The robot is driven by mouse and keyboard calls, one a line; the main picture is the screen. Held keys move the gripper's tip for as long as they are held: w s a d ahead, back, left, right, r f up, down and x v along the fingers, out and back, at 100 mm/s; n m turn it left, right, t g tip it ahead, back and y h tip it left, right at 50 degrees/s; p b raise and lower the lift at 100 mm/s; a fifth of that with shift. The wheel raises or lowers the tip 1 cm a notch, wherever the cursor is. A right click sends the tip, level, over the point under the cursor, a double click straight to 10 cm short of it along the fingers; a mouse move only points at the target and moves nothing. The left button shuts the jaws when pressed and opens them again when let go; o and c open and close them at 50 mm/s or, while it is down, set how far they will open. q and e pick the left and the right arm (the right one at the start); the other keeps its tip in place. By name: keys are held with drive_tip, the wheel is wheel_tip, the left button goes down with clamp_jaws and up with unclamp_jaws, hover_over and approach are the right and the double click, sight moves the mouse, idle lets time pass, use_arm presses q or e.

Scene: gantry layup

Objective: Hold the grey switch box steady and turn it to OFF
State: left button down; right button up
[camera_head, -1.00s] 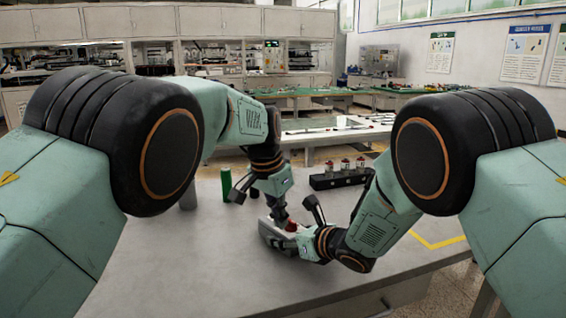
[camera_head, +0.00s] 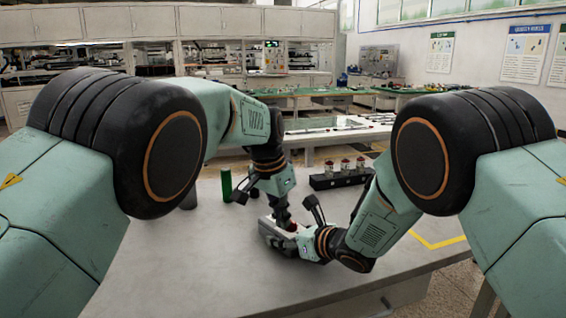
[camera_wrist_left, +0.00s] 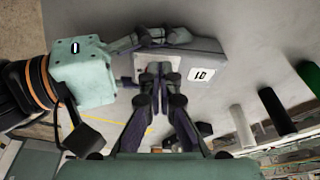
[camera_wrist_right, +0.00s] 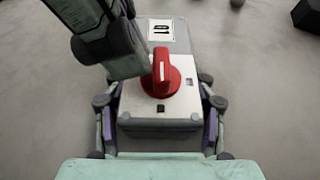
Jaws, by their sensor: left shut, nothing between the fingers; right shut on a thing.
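The grey switch box (camera_wrist_right: 184,42) lies on the table, with a white face plate (camera_wrist_right: 188,100), a printed label and a red rotary knob (camera_wrist_right: 167,75). In the right wrist view the knob's raised grip runs roughly up and down the picture. My right gripper (camera_wrist_right: 160,112) is shut on the box, one finger along each side. My left gripper (camera_wrist_left: 158,70) is shut and empty, fingertips together, pointing down over the face plate. In the right wrist view it is close beside the knob's left side; I cannot tell whether they touch. Its fingers hide the knob in the left wrist view.
A green cylinder (camera_head: 226,185) stands left of the box, with dark and grey cylinders near it in the left wrist view. A black rack (camera_head: 338,180) with several small items stands behind to the right. The table front (camera_head: 210,265) is clear.

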use_arm(q)
drive_tip(key=shift+s+d, duration=0.45)
drive_tip(key=shift+d, duration=0.2)
drive_tip(key=shift+s+a+r, duration=0.1)
drive_tip(key=shift+s, duration=0.1)
idle(0.3)
drive_tip(key=shift+s, duration=0.15)
drive_tip(key=w+d+v, duration=0.1)
drive_tip(key=v, duration=0.5)
drive_tip(key=shift+a+r, duration=0.1)
drive_tip(key=shift+r, duration=0.05)
drive_tip(key=shift+w+a+f, duration=0.2)
drive_tip(key=shift+a+f, duration=0.15)
drive_tip(key=shift+f, duration=0.7)
drive_tip(key=shift+w+a+f, duration=0.25)
drive_tip(key=shift+a+f, duration=0.1)
drive_tip(key=shift+f, duration=0.7)
drive_tip(key=shift+w+a+f, duration=0.2)
drive_tip(key=shift+a+f, duration=0.15)
drive_tip(key=shift+f, duration=0.7)
